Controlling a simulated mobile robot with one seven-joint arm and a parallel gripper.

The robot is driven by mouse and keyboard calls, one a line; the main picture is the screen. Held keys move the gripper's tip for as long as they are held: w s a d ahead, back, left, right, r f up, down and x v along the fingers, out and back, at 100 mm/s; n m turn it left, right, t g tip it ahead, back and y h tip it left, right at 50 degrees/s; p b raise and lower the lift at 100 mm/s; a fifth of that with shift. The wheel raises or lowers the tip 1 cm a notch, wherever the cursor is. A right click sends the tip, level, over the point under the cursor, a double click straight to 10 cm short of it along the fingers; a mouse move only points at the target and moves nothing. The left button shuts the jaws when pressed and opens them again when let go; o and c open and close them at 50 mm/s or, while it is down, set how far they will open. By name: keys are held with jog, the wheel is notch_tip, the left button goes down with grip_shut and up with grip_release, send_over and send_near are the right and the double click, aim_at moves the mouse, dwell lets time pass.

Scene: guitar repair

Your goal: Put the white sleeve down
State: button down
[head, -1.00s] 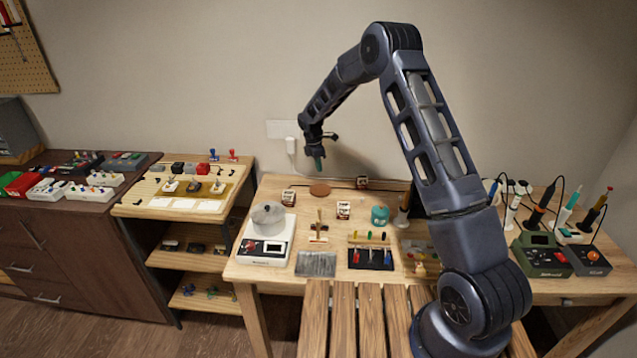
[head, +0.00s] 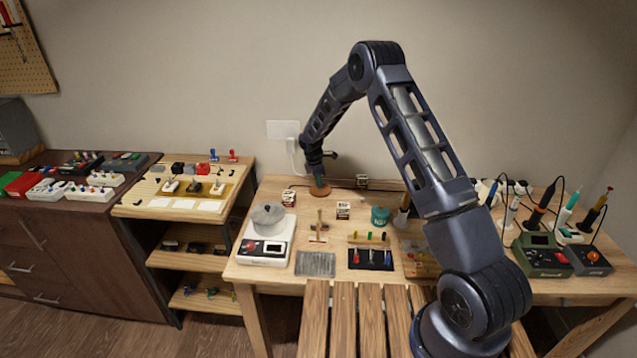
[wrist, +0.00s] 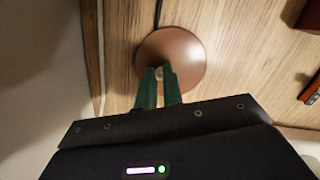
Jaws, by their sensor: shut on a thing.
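My gripper (head: 319,182) points down over the round brown disc (head: 320,191) at the back of the wooden table. In the wrist view its two green fingers (wrist: 159,80) are close together over the disc (wrist: 188,50). A small pale piece, the white sleeve (wrist: 159,73), shows between the fingertips. The gripper is shut on it. Most of the sleeve is hidden by the fingers, and I cannot tell whether it touches the disc.
A small labelled box (head: 289,197) stands left of the disc, and another (head: 343,210) in front of it to the right. A teal container (head: 380,216) is further right. The wall is close behind.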

jog(key=shift+f, duration=0.1)
jog(key=c, duration=1.5)
grip_release()
jog(key=shift+c, duration=0.2)
notch_tip(320, 180, up, 12)
jog(key=a, duration=0.1)
jog(key=shift+s+a, duration=0.3)
jog(key=shift+s, duration=0.05)
